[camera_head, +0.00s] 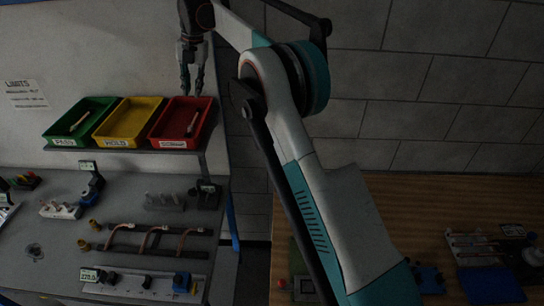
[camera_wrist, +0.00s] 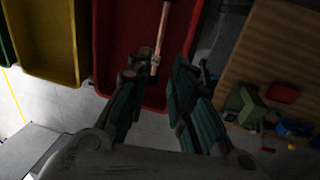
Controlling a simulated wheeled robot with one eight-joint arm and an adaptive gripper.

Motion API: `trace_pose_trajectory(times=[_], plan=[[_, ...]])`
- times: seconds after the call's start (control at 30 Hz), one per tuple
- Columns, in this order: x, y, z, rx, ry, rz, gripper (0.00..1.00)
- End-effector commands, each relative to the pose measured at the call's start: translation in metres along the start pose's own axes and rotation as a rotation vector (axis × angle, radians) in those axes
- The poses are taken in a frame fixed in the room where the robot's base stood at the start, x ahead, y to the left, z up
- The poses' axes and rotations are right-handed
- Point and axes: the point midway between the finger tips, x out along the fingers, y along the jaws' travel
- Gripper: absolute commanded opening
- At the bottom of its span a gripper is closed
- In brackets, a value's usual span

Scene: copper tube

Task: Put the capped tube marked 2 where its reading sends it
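My gripper (camera_head: 192,82) hangs above the red tray labelled SCRAP (camera_head: 172,143), its fingers apart with nothing between them. A thin copper-coloured tube (camera_head: 192,124) lies slanted in the red tray, and it also shows in the wrist view (camera_wrist: 162,32). There, my open fingers (camera_wrist: 160,76) stand on either side of the tube's near end, apart from it. I cannot read a number on this tube. Another light tube (camera_head: 80,120) lies in the green tray labelled PASS (camera_head: 64,143). The yellow tray labelled HOLD (camera_head: 117,143) looks empty.
A LIMITS note (camera_head: 25,94) is on the wall. Bent copper tubes (camera_head: 150,240) sit on a dark rack on the bench below the trays. A wooden table (camera_head: 400,200) with equipment is at right.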

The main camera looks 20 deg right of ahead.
Motion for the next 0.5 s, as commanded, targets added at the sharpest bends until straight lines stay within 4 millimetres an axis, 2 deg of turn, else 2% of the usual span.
trace_pose_trajectory(times=[0.27,0.5], plan=[[-0.052,-0.026,-0.024,0.299,-0.058,0.024,0.21],[-0.094,-0.059,-0.059,0.619,-0.115,0.068,0.21]])
